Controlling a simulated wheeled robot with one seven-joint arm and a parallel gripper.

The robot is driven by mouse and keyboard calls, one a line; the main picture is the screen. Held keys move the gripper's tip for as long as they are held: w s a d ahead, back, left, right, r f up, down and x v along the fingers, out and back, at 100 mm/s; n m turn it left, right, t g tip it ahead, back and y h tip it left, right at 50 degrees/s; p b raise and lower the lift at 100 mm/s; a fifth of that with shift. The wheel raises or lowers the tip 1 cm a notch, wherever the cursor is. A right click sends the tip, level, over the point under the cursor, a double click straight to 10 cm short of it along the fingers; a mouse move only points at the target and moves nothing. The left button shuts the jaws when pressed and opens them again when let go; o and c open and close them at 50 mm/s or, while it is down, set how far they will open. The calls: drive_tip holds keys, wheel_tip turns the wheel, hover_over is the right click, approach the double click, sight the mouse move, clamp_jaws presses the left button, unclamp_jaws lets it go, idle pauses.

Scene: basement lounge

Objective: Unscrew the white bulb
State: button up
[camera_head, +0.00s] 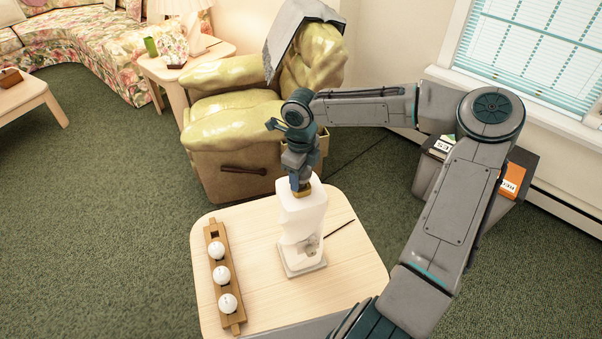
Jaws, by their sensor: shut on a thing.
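A white lamp-like fixture (301,222) with a pale, boxy, translucent shade stands upright on the small wooden table (350,285). It has a square light base (301,262) and a greyish, unclear shape low in the shade. My gripper (302,190) points down at the top of the shade and is shut there. I take the thing in its jaws to be the white bulb, but the bulb is hidden by the jaws and the shade, and its seating cannot be seen.
A wooden rack (226,293) at the table's left holds three white balls or bulbs, with an empty square slot at its far end. A thin dark stick (341,228) lies right of the fixture. A yellow-green armchair (228,128) stands behind. The table's front right is bare.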

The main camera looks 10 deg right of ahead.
drive_tip(key=o, duration=1)
drive_tip(key=shift+c, duration=0.2)
